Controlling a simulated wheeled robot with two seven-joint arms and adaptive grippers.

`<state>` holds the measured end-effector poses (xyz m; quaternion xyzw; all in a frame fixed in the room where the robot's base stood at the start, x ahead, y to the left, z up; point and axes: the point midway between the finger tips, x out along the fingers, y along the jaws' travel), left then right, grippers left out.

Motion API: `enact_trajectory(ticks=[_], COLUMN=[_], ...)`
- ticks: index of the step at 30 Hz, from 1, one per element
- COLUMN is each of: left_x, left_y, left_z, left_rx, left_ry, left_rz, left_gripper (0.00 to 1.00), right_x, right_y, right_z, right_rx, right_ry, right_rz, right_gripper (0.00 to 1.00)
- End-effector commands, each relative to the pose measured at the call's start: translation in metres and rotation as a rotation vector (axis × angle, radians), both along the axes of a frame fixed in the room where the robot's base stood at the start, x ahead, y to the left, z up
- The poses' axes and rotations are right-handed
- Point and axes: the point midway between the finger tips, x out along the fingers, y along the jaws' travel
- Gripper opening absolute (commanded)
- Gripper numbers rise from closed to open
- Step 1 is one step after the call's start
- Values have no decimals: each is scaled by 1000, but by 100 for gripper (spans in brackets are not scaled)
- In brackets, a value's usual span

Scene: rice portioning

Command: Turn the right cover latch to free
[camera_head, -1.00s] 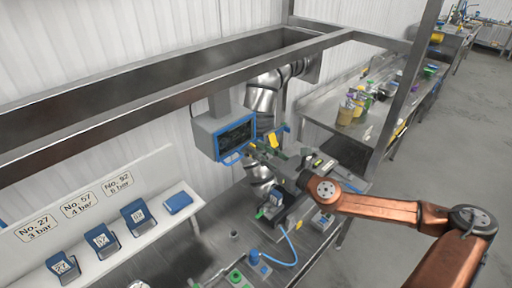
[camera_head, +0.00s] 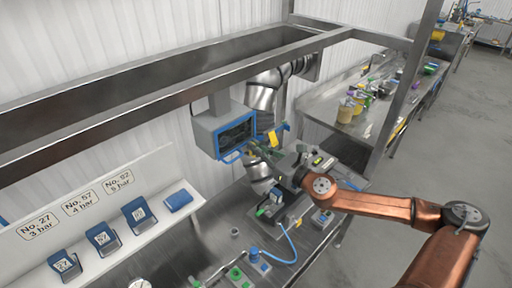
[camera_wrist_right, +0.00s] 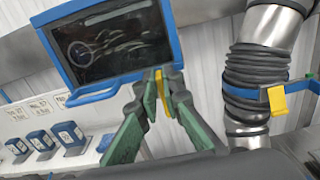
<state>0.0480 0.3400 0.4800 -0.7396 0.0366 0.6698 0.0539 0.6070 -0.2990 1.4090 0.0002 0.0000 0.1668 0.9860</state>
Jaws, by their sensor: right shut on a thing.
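My right gripper (camera_head: 254,149) is at the end of the copper-coloured arm, just below and right of the blue-framed screen. In the right wrist view its green fingers (camera_wrist_right: 161,84) are shut on a narrow yellow latch (camera_wrist_right: 161,100), which stands upright between them. The fingers hide most of this latch. A second yellow latch (camera_wrist_right: 277,98) sits apart to the right, on a blue band (camera_wrist_right: 245,92) around the ribbed black duct; it also shows in the head view (camera_head: 272,138). My left gripper is not in view.
The screen (camera_head: 235,134) is close behind the fingers; the metal duct (camera_head: 263,95) rises beside it. A steel frame beam (camera_head: 200,83) crosses above. Blue boxes (camera_head: 103,238) stand on the white shelf at left. A side bench (camera_head: 325,105) holds several containers.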

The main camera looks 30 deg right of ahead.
Motion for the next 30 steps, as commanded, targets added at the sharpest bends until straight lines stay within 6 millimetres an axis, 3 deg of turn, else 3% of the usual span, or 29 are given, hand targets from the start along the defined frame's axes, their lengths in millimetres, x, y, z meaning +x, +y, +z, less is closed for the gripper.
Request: enact_trajectory(ticks=[14,30], left_x=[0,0], left_y=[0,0], left_z=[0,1], left_rx=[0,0], left_ry=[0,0], left_rz=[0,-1], left_gripper=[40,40], right_x=[0,4], right_y=[-2,-10], right_z=[-1,-3], right_rx=[47,456], right_ry=[17,159], right_rz=[-1,-1], right_gripper=[0,0])
